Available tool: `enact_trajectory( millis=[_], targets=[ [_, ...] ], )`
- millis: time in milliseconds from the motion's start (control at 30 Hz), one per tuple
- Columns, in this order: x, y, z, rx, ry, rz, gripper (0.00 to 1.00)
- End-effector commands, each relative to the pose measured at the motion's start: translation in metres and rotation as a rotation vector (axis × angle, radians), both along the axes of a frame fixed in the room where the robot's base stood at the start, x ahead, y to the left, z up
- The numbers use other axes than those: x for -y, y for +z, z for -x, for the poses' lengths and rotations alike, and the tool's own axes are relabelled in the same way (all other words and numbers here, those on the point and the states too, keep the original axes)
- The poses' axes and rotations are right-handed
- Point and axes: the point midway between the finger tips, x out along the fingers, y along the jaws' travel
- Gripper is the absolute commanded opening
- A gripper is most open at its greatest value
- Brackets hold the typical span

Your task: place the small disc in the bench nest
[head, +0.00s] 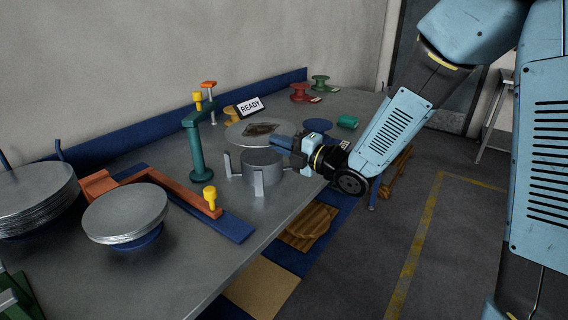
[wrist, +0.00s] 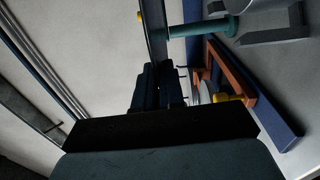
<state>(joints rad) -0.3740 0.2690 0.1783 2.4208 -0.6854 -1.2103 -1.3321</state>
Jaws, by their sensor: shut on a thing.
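The small disc (head: 243,135) is a thin grey plate with a brownish patch, held roughly level in the head view. My gripper (head: 283,144) is shut on its right edge. In the wrist view the dark fingers (wrist: 158,85) are close together, and the disc appears only as a thin dark edge-on strip (wrist: 156,35). The bench nest (head: 264,168) is a grey round block with upright posts around it. The disc appears above and slightly behind the nest, apart from it; the exact offset is unclear.
A green stand (head: 197,150) with a yellow knob stands left of the nest. An orange frame (head: 172,187) and stacks of larger discs (head: 125,214) (head: 35,200) lie further left.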

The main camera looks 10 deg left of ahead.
Motion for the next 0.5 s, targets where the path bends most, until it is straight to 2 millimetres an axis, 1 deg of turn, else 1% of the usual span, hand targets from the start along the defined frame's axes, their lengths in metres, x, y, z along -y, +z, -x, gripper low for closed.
enact_trajectory(
  millis=[33,100,300,500],
  targets=[
    [-0.001,-0.005,-0.01,-0.001,0.0,0.001,0.0],
    [-0.002,-0.013,-0.019,-0.002,0.0,0.0,0.0],
    [-0.003,-0.038,-0.039,-0.001,0.003,0.001,0.0],
    [-0.004,-0.056,-0.054,-0.001,0.002,0.0,0.0]
  ],
)
